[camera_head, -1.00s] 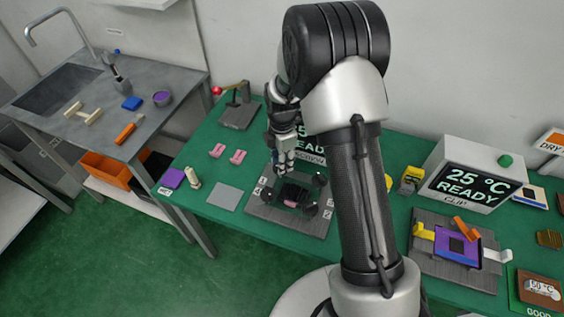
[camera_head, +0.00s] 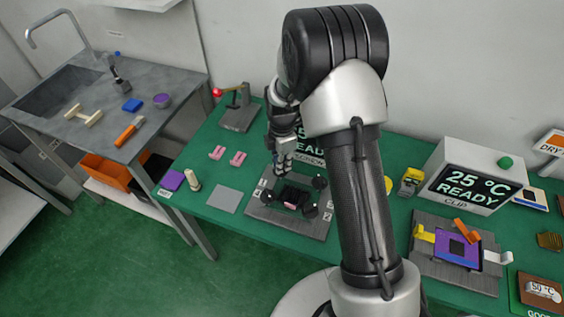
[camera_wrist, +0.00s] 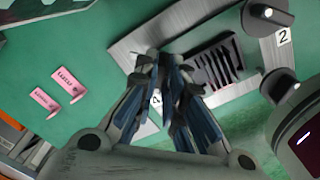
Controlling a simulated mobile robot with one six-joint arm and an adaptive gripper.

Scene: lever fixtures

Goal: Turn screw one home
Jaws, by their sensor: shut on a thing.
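The screw fixture is a grey plate (camera_head: 300,225) with a dark ribbed block (camera_head: 293,195) in its middle and black round screw knobs around it. Knobs stand at the right (camera_head: 320,183), front right (camera_head: 310,211) and left (camera_head: 266,198) of the block. My gripper (camera_head: 281,172) points down at the plate's back-left corner. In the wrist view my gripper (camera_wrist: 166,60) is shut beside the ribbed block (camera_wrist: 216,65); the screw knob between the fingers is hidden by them. A number tag (camera_wrist: 156,98) lies close by, partly covered. A knob (camera_wrist: 272,14) stands near tag 2.
Pink clips (camera_head: 237,157) and a grey pad (camera_head: 223,198) lie left of the fixture. A small lever stand (camera_head: 238,117) is behind. My arm hides part of the screen behind the plate. A clip fixture (camera_head: 455,270) is at right. Green table shows between them.

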